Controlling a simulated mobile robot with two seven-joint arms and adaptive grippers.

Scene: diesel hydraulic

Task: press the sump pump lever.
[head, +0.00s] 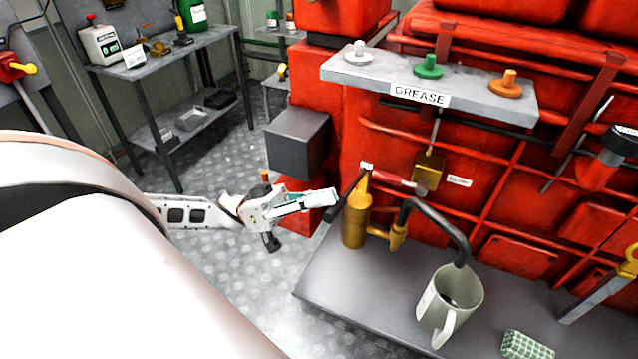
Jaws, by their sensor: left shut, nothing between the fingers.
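The sump pump (356,222) is a brass-yellow cylinder standing on the grey shelf. A black curved spout (440,222) runs from the pump to above a pale mug (448,300). My left gripper (334,197) is shut and empty, its tips just left of the lever; whether they touch is unclear. My right gripper is not in view.
A grey ledge (455,92) labelled GREASE, with white, green and orange fittings, juts out above the pump. A grey box (298,142) sits behind my left gripper. A checkered green block (526,345) lies on the grey shelf (330,282). A workbench (160,62) stands back left.

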